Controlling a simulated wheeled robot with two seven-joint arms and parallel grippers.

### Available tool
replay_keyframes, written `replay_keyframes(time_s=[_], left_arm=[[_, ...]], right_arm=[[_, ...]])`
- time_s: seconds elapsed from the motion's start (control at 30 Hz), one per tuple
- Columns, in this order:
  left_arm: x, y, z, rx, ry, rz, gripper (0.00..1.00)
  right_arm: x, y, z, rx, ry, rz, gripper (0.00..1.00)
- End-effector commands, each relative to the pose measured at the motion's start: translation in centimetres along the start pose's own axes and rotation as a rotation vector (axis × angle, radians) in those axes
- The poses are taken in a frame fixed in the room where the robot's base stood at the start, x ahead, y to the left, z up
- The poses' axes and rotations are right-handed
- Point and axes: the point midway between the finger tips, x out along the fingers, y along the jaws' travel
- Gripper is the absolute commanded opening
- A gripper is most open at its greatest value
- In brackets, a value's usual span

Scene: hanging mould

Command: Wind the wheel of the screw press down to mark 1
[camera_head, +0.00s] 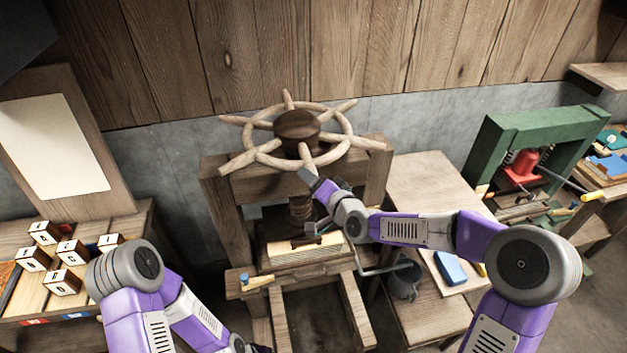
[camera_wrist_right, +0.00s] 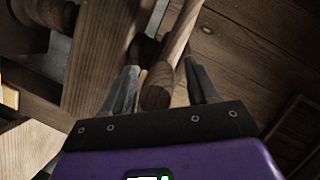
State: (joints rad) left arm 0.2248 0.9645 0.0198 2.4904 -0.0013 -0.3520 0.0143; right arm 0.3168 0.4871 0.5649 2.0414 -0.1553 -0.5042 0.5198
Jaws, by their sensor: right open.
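The wooden screw press (camera_head: 215,205) stands in the middle of the head view. Its spoked wheel (camera_head: 345,128) lies flat on top around a dark hub (camera_head: 297,127), and the threaded screw (camera_head: 300,207) runs down below it. My right gripper (camera_head: 318,184) is at the front of the wheel, just below a front spoke (camera_head: 308,157). In the right wrist view, the open jaws (camera_wrist_right: 163,74) have a rounded spoke end (camera_wrist_right: 157,92) between them; I cannot tell whether they touch it. No numbered mark is readable on the press.
Lettered wooden blocks (camera_head: 72,252) stand on the left bench. A green press (camera_head: 540,125) stands farther right. A plank wall (camera_head: 400,45) is close behind the wheel.

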Motion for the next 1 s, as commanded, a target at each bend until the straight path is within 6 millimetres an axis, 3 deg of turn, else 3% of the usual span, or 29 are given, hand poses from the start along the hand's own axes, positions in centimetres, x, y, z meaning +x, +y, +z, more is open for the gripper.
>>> replay_keyframes(time_s=[0.27, 0.63, 1.0], left_arm=[[-0.01, 0.00, 0.01, 0.000, 0.000, 0.000, 0.57], [-0.01, 0.00, 0.01, 0.000, 0.000, 0.000, 0.57], [0.06, -0.02, 0.01, 0.000, 0.000, 0.000, 0.57]], right_arm=[[0.10, 0.04, 0.04, 0.000, 0.000, 0.001, 0.56], [0.07, 0.05, 0.05, 0.001, -0.001, 0.001, 0.00], [0.28, 0.07, -0.04, 0.006, 0.017, 0.013, 0.00]])
